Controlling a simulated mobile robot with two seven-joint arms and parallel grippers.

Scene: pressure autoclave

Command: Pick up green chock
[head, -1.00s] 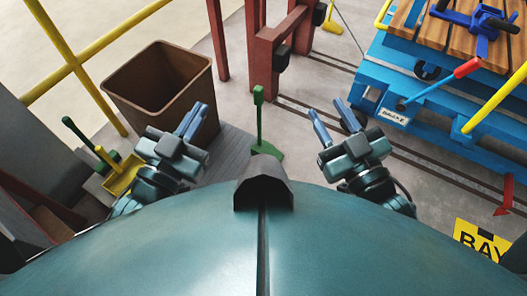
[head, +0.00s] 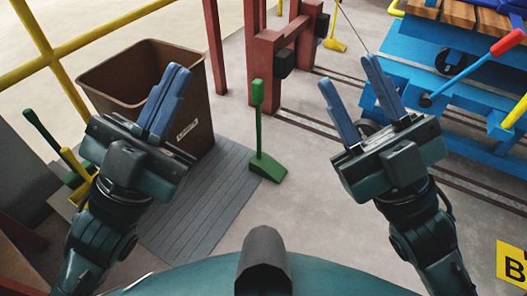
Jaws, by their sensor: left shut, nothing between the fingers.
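A green chock (head: 268,166) with a tall upright handle stands on the floor in the middle of the head view, at the edge of a grey slatted mat. Another green handle (head: 42,128) shows at the far left, beside a yellow one; its base is mostly hidden. My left gripper (head: 176,76) is to the left of the middle chock, shut and empty, and overlaps the brown bin in the picture. My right gripper (head: 349,74) is to the right of the chock, with its fingers spread and nothing between them. Neither gripper touches the middle chock.
A brown bin (head: 118,68) stands at the upper left, with a yellow railing (head: 54,62) behind it. The grey mat (head: 190,215) lies below it. A red frame (head: 265,52) stands behind the chock. A blue cart (head: 468,117) is at the right. Floor around the chock's right is clear.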

